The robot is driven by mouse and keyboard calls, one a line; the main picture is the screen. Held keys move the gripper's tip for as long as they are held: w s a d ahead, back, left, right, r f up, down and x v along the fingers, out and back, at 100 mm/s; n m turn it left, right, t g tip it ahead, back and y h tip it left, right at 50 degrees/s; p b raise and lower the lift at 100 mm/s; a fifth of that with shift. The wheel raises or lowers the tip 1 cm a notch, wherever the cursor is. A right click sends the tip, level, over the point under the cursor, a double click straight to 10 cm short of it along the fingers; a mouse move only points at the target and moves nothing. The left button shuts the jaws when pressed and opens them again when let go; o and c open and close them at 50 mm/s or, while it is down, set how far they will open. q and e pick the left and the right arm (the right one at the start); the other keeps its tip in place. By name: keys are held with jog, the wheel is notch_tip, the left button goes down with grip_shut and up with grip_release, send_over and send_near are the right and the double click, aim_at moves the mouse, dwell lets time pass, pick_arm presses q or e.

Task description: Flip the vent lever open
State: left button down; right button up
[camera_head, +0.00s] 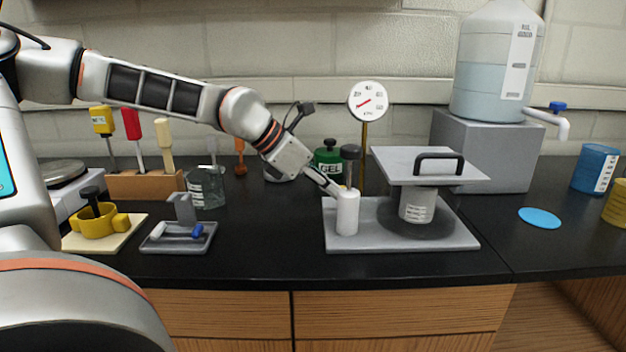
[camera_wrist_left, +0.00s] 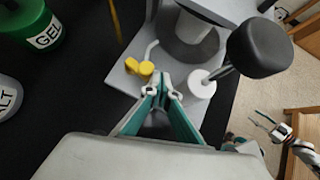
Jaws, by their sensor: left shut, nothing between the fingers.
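The vent lever (camera_wrist_left: 139,68) is a small yellow handle on the grey extrusion frame's base plate (camera_head: 460,240), beside a thin pale pipe. In the head view only a bit of yellow shows behind my left gripper (camera_head: 336,191). In the left wrist view my left gripper (camera_wrist_left: 163,91) is shut and empty, its tips just short of the lever and slightly right of it. I cannot tell whether they touch. The white pump cylinder (camera_head: 347,215) with a black knob (camera_wrist_left: 260,48) stands right beside the fingers.
The grey press plate (camera_head: 425,168) with a black handle rests on a white cylinder. A round gauge (camera_head: 368,101) on a post and a green GEL jar (camera_head: 328,160) stand behind. The counter between is clear.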

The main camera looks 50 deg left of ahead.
pick_arm(q)
jog(key=shift+w+a, duration=0.1)
dwell(0.3)
jog(key=shift+w+a+r, duration=0.1)
jog(key=shift+w+a, duration=0.15)
jog(key=shift+a, duration=0.2)
jog(key=shift+w+a+r, duration=0.1)
jog(key=shift+a, duration=0.1)
